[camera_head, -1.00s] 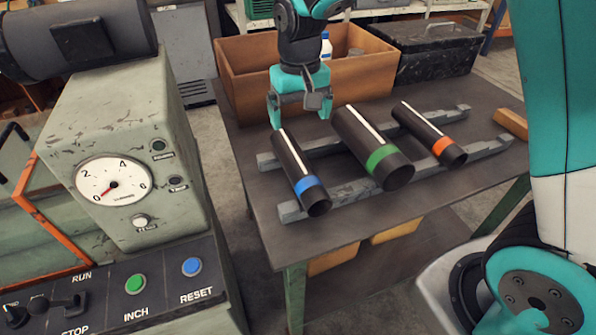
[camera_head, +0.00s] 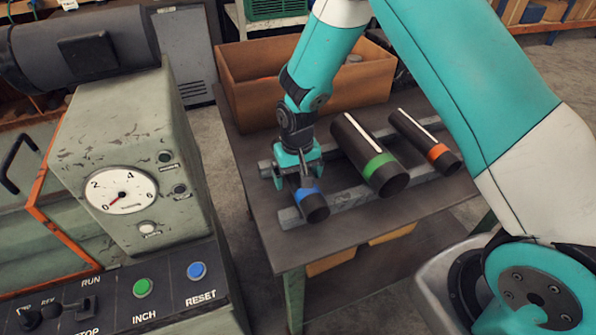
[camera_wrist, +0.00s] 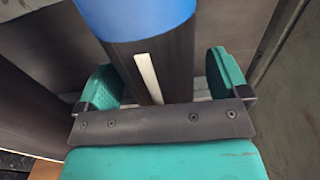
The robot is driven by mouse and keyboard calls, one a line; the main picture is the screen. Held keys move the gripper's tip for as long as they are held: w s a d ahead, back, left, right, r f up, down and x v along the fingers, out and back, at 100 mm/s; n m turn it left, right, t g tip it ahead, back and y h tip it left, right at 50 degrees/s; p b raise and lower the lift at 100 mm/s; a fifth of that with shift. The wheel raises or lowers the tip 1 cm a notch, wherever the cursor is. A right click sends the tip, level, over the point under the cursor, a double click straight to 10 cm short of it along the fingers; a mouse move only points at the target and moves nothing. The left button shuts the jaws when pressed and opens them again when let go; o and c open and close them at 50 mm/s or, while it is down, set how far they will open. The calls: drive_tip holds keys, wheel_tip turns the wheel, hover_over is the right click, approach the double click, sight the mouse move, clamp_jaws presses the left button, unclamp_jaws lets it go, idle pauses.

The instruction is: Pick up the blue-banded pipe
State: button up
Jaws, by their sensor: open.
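The blue-banded pipe (camera_head: 314,206) is dark with a blue ring near its front end. It lies at the left of the rack on the table, and its rear part is hidden by my gripper in the head view. My gripper (camera_head: 295,183) is over the pipe just behind the blue band, pointing down. In the wrist view the blue band (camera_wrist: 135,14) is at the top. The pipe's dark body with a white stripe runs between the teal fingers of my gripper (camera_wrist: 165,85). The fingers are apart, one on each side, with visible gaps to the pipe.
The green-banded pipe (camera_head: 369,150) lies close to the right, and the orange-banded pipe (camera_head: 424,138) is beyond it. Grey rack rails (camera_head: 347,200) support them. A brown box (camera_head: 245,92) stands behind. A machine with a gauge (camera_head: 124,190) stands left of the table.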

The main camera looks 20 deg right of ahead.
drive_tip(key=shift+f, duration=0.45)
drive_tip(key=shift+c, duration=0.3)
drive_tip(key=shift+r, duration=0.1)
drive_tip(key=c, duration=1.4)
drive_tip(key=shift+c, duration=0.2)
